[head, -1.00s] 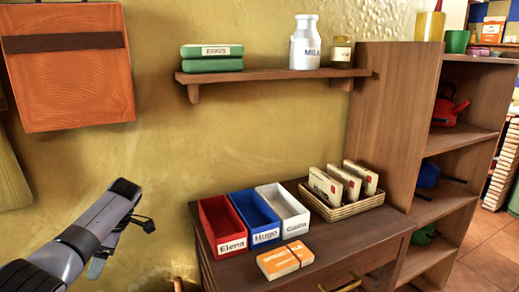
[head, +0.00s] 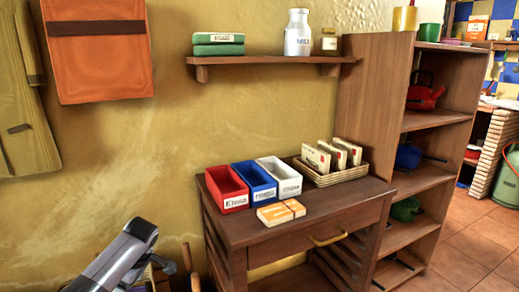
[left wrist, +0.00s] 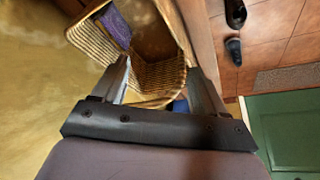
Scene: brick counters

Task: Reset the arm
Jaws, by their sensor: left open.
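My left arm comes in at the lower left of the head view, beside the wooden counter (head: 290,232). Its gripper is hidden or cut off at the bottom there. In the left wrist view my left gripper (left wrist: 163,85) is open, with its two fingers apart and nothing between them. A wicker basket (left wrist: 160,80) shows beyond the fingers, with a purple item (left wrist: 114,28) in it. My right gripper is in neither view.
On the counter stand a red bin (head: 225,189), a blue bin (head: 254,181), a white bin (head: 280,177), an orange-and-white packet (head: 280,212) and a basket of cards (head: 335,178). A wall shelf (head: 270,60) hangs above; a shelf unit (head: 425,122) stands right.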

